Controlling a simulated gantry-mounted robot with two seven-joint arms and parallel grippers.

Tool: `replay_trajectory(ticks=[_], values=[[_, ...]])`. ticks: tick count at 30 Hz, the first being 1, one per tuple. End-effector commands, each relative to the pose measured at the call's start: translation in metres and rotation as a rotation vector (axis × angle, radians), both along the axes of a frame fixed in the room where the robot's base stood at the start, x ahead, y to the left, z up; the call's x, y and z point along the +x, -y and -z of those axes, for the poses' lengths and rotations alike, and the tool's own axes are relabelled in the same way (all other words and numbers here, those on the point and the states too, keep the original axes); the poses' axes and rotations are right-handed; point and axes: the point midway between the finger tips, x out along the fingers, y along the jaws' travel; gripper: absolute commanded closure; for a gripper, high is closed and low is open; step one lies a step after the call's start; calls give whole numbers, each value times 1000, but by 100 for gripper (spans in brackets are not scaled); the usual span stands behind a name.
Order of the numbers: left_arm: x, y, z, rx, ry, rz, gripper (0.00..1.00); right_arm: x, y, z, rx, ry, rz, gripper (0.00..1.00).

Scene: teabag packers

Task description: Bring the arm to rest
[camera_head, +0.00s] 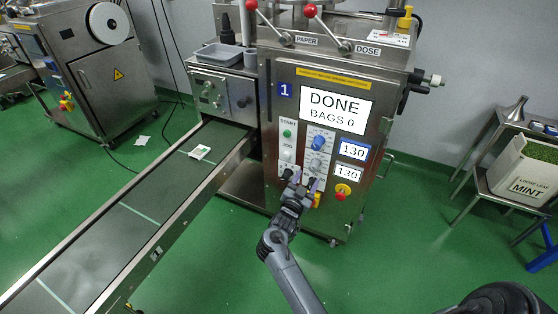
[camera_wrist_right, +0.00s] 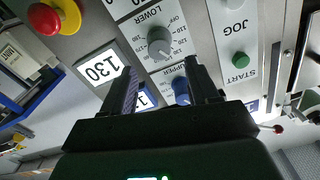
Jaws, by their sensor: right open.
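My right gripper (camera_head: 302,184) is in front of the lower control panel of packing machine 1 (camera_head: 240,180). Its fingers are apart with nothing between them, and they also show in the right wrist view (camera_wrist_right: 160,78). There, the grey LOWER knob (camera_wrist_right: 159,43) is just beyond the fingertips, and the blue UPPER knob (camera_wrist_right: 180,90) shows between the fingers. I cannot tell whether the fingers touch the panel. The machine's screen (camera_head: 335,108) reads DONE, BAGS 0. My left gripper is not in view.
A red stop button (camera_head: 342,190) on yellow is right of the gripper. A green START button (camera_head: 287,133) is above it. A conveyor (camera_head: 130,215) with a small packet (camera_head: 199,153) runs down to the left. A MINT bin (camera_head: 525,170) stands at right. Green floor between is clear.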

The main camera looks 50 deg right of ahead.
Motion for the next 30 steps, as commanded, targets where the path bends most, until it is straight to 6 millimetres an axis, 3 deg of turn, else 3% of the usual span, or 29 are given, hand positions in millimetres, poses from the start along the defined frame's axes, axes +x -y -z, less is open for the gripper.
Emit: replay_trajectory(ticks=[5, 11, 14, 17, 20, 25, 30], values=[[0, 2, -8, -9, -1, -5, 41, -7, 0, 1, 0, -21, 1, 41], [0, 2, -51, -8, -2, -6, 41, -50, 8, -2, -41, -142, -12, 41], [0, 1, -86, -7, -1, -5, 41, -75, 11, -34, -113, -191, -59, 41], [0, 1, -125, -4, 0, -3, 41, -83, 0, -75, -139, -227, -191, 41], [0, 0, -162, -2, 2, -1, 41, -80, -32, -107, -84, -289, -394, 41], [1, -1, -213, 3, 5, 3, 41, -81, -143, -139, 123, -493, -823, 41], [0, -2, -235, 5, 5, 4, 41, -120, -256, -160, 303, -765, -1168, 41]])
